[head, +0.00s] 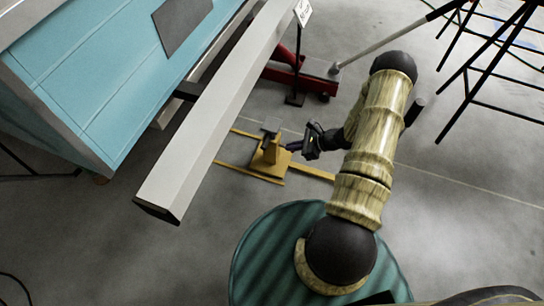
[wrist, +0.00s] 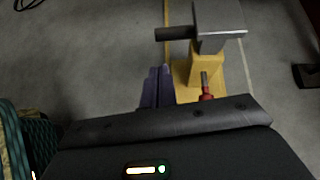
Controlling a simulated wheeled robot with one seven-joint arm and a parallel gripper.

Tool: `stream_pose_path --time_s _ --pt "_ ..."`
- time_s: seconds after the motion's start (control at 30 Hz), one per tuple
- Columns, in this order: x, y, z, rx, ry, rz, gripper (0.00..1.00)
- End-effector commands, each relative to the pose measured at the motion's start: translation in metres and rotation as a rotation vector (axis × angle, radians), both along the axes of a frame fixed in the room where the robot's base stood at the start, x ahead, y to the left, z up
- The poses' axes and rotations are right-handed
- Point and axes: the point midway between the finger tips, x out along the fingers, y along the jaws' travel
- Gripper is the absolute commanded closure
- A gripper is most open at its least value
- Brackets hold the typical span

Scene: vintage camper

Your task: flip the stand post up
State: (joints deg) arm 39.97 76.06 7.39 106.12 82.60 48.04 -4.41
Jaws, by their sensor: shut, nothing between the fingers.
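A yellow stand (head: 268,160) is on the concrete floor, with yellow rails running out from its base. A grey metal piece (head: 272,125), apparently the post's head, tops it. In the wrist view the grey piece (wrist: 220,18) shows at the upper right, above a yellow block (wrist: 207,70), with a dark round bar (wrist: 175,33) sticking out to the left. My gripper (head: 290,147) is right beside the stand, on its right in the head view. Its purple fingers (wrist: 158,85) are together and empty, left of the yellow block. I cannot tell whether they touch the stand.
A long pale beam (head: 215,120) runs beside the teal camper body (head: 85,65), left of the stand. A red floor jack (head: 295,75) with a long handle stands behind. Black metal legs (head: 480,75) are at the upper right. Floor in front of the stand is clear.

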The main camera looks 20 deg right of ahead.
Motion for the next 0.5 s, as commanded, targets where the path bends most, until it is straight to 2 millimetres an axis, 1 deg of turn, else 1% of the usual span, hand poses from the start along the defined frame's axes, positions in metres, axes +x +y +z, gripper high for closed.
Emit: stream_pose_path --time_s 0.03,0.1,0.13,0.23,0.5 --pt "0.0 -0.004 -0.03 0.023 0.008 -0.049 1.0" --pt "0.002 -0.009 -0.045 0.045 0.011 -0.1 1.0" --pt "0.003 -0.011 -0.049 0.051 0.012 -0.114 1.0" --pt "0.004 -0.013 -0.054 0.061 0.014 -0.139 1.0" --pt "0.004 -0.013 -0.052 0.06 0.015 -0.139 1.0"
